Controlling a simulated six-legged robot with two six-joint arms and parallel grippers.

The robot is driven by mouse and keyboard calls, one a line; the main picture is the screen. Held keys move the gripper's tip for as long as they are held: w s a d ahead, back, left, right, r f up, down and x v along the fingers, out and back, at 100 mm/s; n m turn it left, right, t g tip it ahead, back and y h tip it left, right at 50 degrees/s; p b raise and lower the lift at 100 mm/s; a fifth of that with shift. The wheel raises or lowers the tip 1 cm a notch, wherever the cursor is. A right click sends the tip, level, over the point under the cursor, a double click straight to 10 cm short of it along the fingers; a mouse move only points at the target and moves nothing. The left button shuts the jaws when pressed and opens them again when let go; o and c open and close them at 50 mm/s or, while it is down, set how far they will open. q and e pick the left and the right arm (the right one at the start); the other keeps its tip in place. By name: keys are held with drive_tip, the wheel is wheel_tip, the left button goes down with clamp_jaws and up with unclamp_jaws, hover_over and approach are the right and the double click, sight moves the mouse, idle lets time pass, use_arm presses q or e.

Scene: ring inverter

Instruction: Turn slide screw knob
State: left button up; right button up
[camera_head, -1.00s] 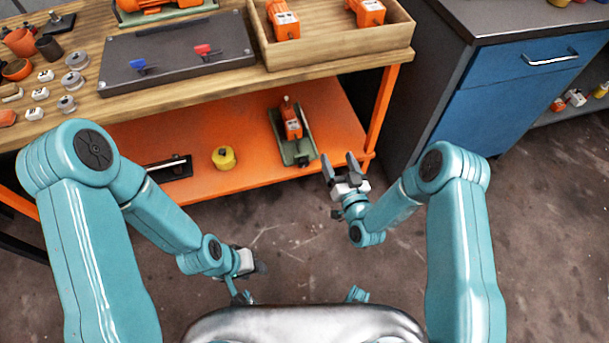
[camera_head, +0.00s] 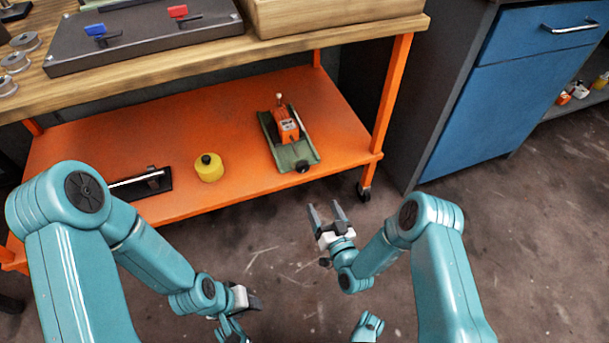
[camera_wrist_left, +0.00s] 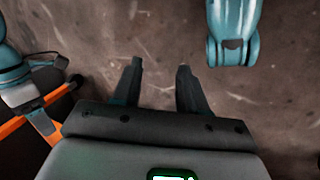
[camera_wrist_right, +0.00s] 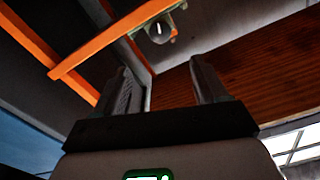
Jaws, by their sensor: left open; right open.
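A green slide (camera_head: 290,150) carrying an orange block (camera_head: 285,122) sits on the orange lower shelf. Its dark round knob (camera_head: 303,168) is at the near end, by the shelf's front edge. A round knob-like part (camera_wrist_right: 158,32) also shows at the top of the right wrist view, seen from below. My right gripper (camera_head: 326,213) is open and empty, in front of the shelf and apart from the knob. My left gripper (camera_head: 256,303) is low over the floor, far from the slide. Its fingers (camera_wrist_left: 157,82) are open and empty in the left wrist view.
A yellow round container (camera_head: 208,168) and a black bar-like device (camera_head: 140,184) stand left of the slide on the lower shelf. The wooden bench top (camera_head: 350,38) overhangs the shelf. An orange leg (camera_head: 393,90) and a blue cabinet (camera_head: 500,85) are to the right. The floor in front is clear.

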sight(303, 169)
drive_tip(key=b+x, duration=0.5)
drive_tip(key=x, duration=0.9)
drive_tip(key=shift+f+b, duration=0.15)
drive_tip(key=shift+b, duration=0.25)
drive_tip(key=shift+w+a, duration=0.25)
drive_tip(key=shift+w, duration=0.35)
use_arm(q)
drive_tip(key=w+f+t, duration=0.1)
drive_tip(key=w+f, duration=0.3)
drive_tip(key=f, duration=0.2)
drive_tip(key=shift+w+a+t, duration=0.25)
drive_tip(key=shift+a+t, duration=0.1)
drive_tip(key=shift+t, duration=0.05)
drive_tip(key=shift+f, duration=0.1)
use_arm(e)
drive_tip(key=c, duration=1.1)
drive_tip(key=shift+o, duration=0.2)
drive_tip(key=shift+n, duration=0.4)
drive_tip(key=n, duration=0.5)
drive_tip(key=shift+n, duration=0.4)
drive_tip(key=shift+a+n, duration=0.1)
drive_tip(key=shift+n, duration=0.2)
